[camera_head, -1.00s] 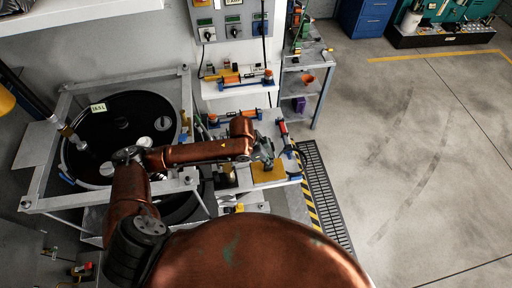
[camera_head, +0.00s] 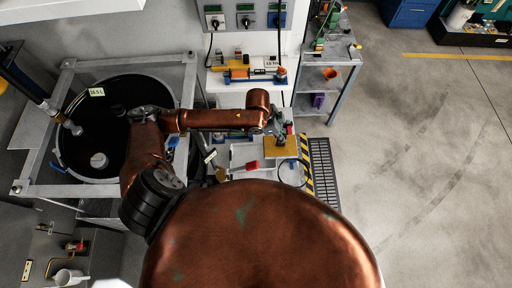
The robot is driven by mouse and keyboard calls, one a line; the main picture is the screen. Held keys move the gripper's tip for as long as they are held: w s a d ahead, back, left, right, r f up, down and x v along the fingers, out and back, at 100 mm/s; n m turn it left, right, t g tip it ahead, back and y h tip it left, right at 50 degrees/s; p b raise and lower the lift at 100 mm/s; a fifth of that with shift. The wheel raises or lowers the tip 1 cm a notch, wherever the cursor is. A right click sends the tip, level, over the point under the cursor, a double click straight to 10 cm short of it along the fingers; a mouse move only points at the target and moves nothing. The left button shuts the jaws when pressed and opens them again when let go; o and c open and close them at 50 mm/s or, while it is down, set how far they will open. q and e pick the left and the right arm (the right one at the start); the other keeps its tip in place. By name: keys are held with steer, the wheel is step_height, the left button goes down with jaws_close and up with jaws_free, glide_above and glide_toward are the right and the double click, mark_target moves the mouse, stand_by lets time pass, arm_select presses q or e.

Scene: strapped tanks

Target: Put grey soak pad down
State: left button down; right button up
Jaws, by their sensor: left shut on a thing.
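My left gripper (camera_head: 278,130) is at the end of the copper arm that reaches right across the strapped tank's frame. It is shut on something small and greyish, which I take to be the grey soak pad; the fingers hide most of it. The gripper is over or just behind a flat tan-yellow patch (camera_head: 281,148) on the pale bench (camera_head: 240,152). I cannot tell whether the pad touches the bench. My right gripper is not in view.
The dark round tank (camera_head: 112,110) stands in a grey frame (camera_head: 188,85) at left. A red-handled item (camera_head: 253,165) lies on the bench. A grey shelf unit (camera_head: 337,75) stands behind. A floor grate (camera_head: 323,172) and open floor are to the right.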

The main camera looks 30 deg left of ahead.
arm_select(q)
steer(key=p, duration=0.1)
glide_above(264, 140)
steer(key=s+d, duration=0.1)
steer(key=s, duration=0.2)
step_height(264, 140, down, 2)
steer(key=f, duration=0.1)
steer(key=s+a+f+p, duration=0.1)
steer(key=a+f, duration=0.3)
steer(key=f, duration=0.5)
steer(key=shift+s, duration=0.45)
steer(key=c, duration=2)
jaws_free()
steer(key=shift+c, duration=0.2)
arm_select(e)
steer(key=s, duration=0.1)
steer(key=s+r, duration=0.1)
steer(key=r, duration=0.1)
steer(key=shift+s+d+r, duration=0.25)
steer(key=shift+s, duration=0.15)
